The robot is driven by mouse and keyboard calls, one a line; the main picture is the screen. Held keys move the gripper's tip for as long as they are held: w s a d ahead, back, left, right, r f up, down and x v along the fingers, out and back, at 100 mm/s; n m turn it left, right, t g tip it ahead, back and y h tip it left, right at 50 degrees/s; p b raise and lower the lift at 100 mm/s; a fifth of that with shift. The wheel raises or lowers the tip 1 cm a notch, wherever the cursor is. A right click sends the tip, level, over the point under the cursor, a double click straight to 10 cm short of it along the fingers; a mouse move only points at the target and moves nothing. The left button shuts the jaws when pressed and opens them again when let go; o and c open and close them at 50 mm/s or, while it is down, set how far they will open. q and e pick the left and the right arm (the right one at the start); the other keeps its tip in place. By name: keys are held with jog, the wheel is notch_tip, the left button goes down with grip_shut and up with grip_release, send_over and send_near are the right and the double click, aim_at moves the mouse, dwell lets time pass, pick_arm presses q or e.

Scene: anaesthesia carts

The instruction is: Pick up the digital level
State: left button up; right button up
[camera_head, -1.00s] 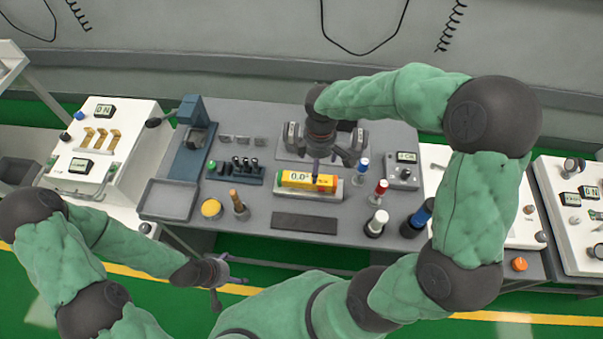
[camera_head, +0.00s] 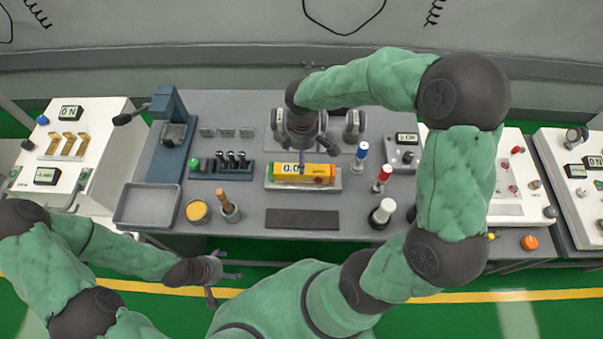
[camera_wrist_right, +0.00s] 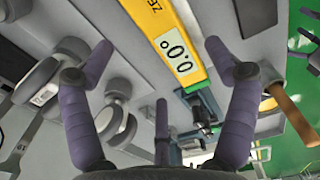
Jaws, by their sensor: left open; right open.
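The digital level (camera_head: 318,173) is a yellow bar with a white number display, a green left end and an orange right part. It lies on a light grey block (camera_head: 273,185) in the middle of the grey table. My left gripper (camera_head: 217,275) is open and empty in front of the table's front edge.
A red-capped bottle (camera_head: 382,178), a blue-capped one (camera_head: 361,152) and a white knob (camera_head: 382,212) stand right of the level. A wooden-handled tool (camera_head: 228,205) and yellow pot (camera_head: 197,211) stand left. A dark strip (camera_head: 303,219) lies in front.

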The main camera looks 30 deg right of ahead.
notch_tip(320, 180, down, 3)
jog(key=shift+b, duration=0.4)
notch_tip(320, 180, down, 5)
jog(key=b, duration=0.2)
jog(key=shift+a+b, duration=0.1)
jog(key=shift+b, duration=0.2)
jog(key=shift+r, duration=0.1)
jog(key=c, duration=1.6)
